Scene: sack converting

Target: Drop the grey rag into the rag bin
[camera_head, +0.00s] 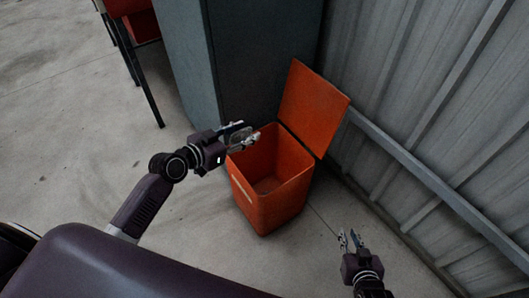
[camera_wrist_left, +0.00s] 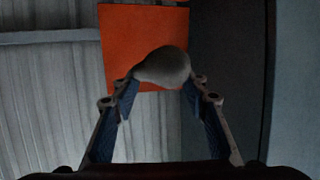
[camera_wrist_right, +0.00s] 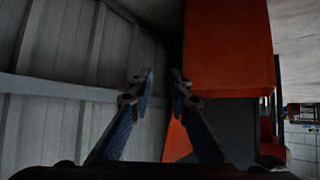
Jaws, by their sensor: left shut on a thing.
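My left gripper (camera_head: 246,137) is shut on the grey rag (camera_wrist_left: 165,66), a rounded lump between its fingertips in the left wrist view. In the head view the rag is small and hard to make out beside the fingers. The orange rag bin (camera_head: 264,208) stands on the floor with its lid (camera_head: 312,108) raised. The left gripper appears above the bin's back left rim, with its fingers pointing toward the opening. The visible inside of the bin looks empty. My right gripper (camera_head: 349,238) is open and empty, to the right of the bin and apart from it.
A grey cabinet (camera_head: 190,62) stands behind the bin. A corrugated metal wall (camera_head: 440,90) with a horizontal rail (camera_head: 430,180) runs along the right. An orange piece of furniture with dark legs (camera_head: 139,70) is at the back left. The concrete floor at left is clear.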

